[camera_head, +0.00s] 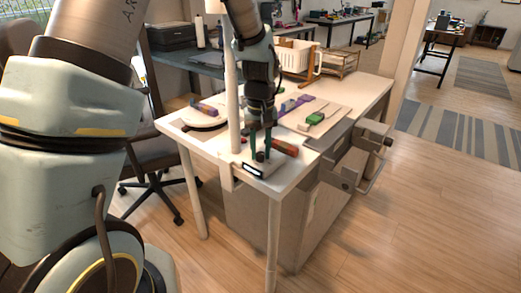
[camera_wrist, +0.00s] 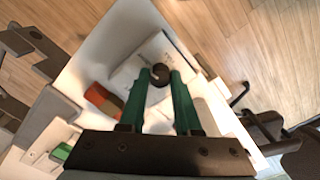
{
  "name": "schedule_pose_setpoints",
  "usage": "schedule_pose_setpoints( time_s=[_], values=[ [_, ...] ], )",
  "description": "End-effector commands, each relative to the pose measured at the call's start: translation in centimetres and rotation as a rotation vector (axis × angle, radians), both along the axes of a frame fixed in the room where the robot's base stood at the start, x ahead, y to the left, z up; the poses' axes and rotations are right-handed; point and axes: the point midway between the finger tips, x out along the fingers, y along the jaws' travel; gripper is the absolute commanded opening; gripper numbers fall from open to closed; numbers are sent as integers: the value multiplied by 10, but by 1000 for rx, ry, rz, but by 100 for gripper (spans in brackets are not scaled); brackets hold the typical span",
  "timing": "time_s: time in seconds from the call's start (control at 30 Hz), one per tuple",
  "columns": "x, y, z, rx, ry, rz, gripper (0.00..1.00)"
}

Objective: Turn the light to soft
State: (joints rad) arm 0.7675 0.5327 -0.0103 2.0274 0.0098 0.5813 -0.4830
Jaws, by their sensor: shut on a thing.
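A white lamp post (camera_head: 233,100) rises from the near corner of the white table. At its foot is a pale base plate (camera_head: 262,171) with a dark-framed label on its front edge. In the wrist view a small dark round knob (camera_wrist: 159,73) stands on the pale base, between the tips of my green fingers. My gripper (camera_head: 260,157) points down over the base plate, and in the wrist view (camera_wrist: 160,82) its fingers are closed about the knob. In the head view the fingers hide the knob. The knob's setting cannot be read.
A green block (camera_head: 315,118) lies on a board farther back. A vise-like fixture (camera_head: 362,150) juts from the table's right side. A white basket (camera_head: 296,56) stands behind.

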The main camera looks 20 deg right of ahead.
Motion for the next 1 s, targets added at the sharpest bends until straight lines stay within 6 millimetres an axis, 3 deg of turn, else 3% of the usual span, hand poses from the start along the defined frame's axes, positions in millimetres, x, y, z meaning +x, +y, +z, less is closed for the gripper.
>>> schedule_pose_setpoints(
  time_s=[0.07,0.1,0.33,0.67,1.0],
  values=[
    [-1,0,-1,2,3,0,0],
    [-1,0,0,2,3,0,35],
    [-1,0,0,0,1,1,61],
    [0,0,4,-2,-2,1,62],
    [0,-1,63,-4,-3,1,62]
  ],
)
